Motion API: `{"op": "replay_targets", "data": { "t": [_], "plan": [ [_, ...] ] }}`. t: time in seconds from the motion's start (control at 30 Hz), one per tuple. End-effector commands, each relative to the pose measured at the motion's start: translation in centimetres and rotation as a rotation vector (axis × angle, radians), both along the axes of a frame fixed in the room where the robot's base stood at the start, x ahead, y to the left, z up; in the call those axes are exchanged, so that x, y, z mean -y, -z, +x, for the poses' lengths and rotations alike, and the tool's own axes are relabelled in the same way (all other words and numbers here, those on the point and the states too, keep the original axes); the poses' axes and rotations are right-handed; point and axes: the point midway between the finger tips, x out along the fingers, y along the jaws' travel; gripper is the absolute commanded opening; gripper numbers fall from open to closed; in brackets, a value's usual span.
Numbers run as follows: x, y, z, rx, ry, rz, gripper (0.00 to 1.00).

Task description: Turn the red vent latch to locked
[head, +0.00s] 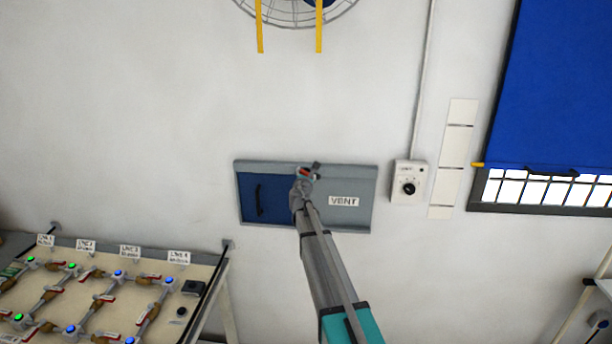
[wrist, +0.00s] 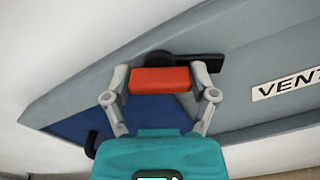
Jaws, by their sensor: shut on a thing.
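The red vent latch (wrist: 160,80) is a red block at the upper edge of the grey vent panel (wrist: 240,60), with a dark pivot and a black bar behind it. In the wrist view my gripper (wrist: 161,88) has one finger at each end of the red block and is shut on it. In the head view my gripper (head: 303,178) reaches the panel, and only a small part of the latch (head: 303,171) shows past it. A blue door (head: 278,200) with a black handle fills the panel's left part. The latch's exact angle is hard to tell.
A white VENT label (head: 343,201) is on the panel's right part. A white control box (head: 409,182) with a black knob is on the wall to the right. A bench with several valves (head: 215,270) stands lower left. A fan (head: 290,12) is above.

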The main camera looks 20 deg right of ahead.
Motion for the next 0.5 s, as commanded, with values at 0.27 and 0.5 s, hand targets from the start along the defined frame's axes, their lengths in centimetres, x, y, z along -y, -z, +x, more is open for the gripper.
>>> {"op": "replay_targets", "data": {
  "t": [0.27,0.5],
  "plan": [
    [-0.02,-0.04,0.13,0.099,-0.002,0.244,0.27],
    [-0.01,-0.03,0.13,0.184,-0.001,0.454,0.27]
  ]
}}
